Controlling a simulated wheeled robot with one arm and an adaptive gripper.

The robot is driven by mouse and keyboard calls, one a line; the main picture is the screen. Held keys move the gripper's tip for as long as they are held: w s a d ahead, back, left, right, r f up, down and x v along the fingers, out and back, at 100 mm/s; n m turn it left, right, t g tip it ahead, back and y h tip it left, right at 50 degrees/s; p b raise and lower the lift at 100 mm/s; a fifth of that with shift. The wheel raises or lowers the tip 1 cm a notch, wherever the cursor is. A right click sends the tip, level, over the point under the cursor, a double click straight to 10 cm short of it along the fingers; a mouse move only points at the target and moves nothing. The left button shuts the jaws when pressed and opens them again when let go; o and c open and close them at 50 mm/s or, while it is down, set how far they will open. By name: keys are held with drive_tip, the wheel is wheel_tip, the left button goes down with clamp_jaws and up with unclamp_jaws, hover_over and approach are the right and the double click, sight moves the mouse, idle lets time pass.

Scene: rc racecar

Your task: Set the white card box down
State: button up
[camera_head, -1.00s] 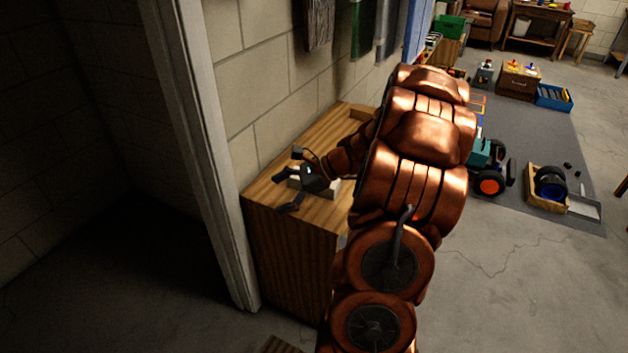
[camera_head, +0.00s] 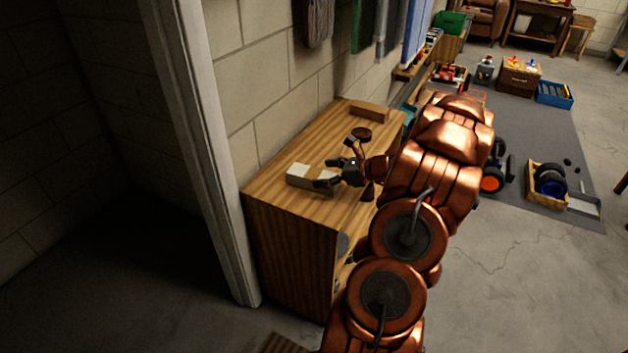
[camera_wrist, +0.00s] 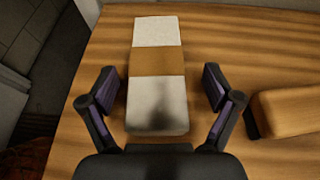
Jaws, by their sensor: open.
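The white card box (camera_head: 308,178) rests on the top of the wooden cabinet (camera_head: 285,204), near its left front part. In the wrist view the box (camera_wrist: 158,100) is white with a tan band across its middle, and it lies flat on the wood. My gripper (camera_head: 339,159) is open beside the box's right end in the head view. In the wrist view the fingers of my gripper (camera_wrist: 160,88) are spread on either side of the box's near end, with gaps to both sides.
A wooden block (camera_wrist: 290,110) lies right of my gripper in the wrist view. Another wooden piece (camera_head: 369,111) and a small dark round thing (camera_head: 361,133) are farther back on the cabinet. A brick wall (camera_head: 280,100) borders the cabinet, and a white door frame (camera_head: 205,150) stands left.

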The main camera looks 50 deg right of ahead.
sight(309, 172)
drive_tip(key=shift+a+x, duration=0.2)
drive_tip(key=shift+x, duration=1.6)
drive_tip(key=shift+s, duration=0.1)
drive_tip(key=shift+c, duration=0.4)
drive_tip(key=c, duration=1.2)
drive_tip(key=shift+o, duration=0.2)
drive_tip(key=shift+r, duration=0.6)
drive_tip(key=r, duration=0.1)
drive_tip(key=s+r, duration=0.1)
drive_tip(key=shift+d+r+p, duration=0.1)
drive_tip(key=shift+r+p, duration=0.2)
drive_tip(key=shift+r, duration=0.1)
drive_tip(key=s+r+p, duration=0.1)
drive_tip(key=s, duration=1.4)
